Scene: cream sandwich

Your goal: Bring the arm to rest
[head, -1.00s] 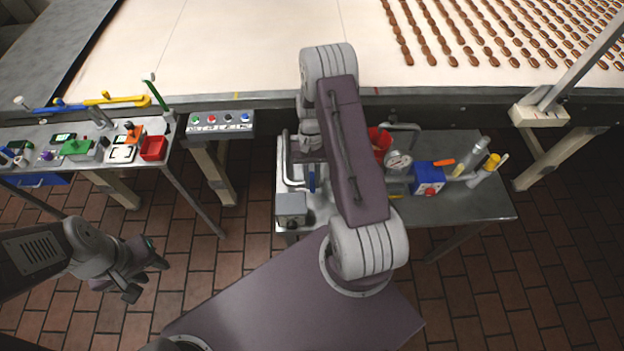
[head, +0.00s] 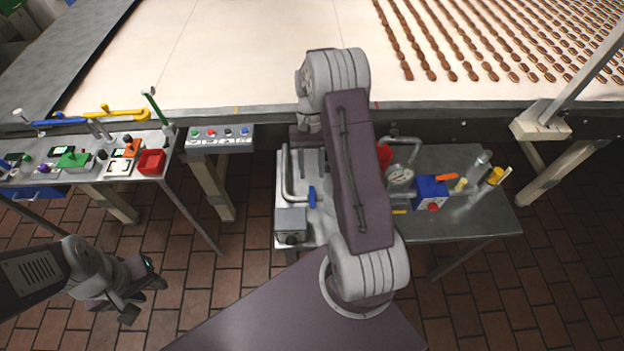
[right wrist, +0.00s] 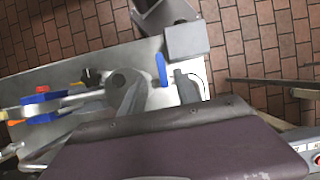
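My right arm (head: 358,180) crosses the middle of the head view, bent above the metal worktable (head: 470,215). Its gripper is hidden behind the arm in that view. My left gripper (head: 143,298) is at the lower left of the head view, over the brick floor. Its fingers are apart and empty.
A side table (head: 90,180) with tools and a red bin (head: 151,161) stands at left. A button panel (head: 220,139) sits by the conveyor (head: 230,50), which carries rows of brown pieces. A gauge (head: 400,176) and blue box (head: 431,192) stand right of my arm.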

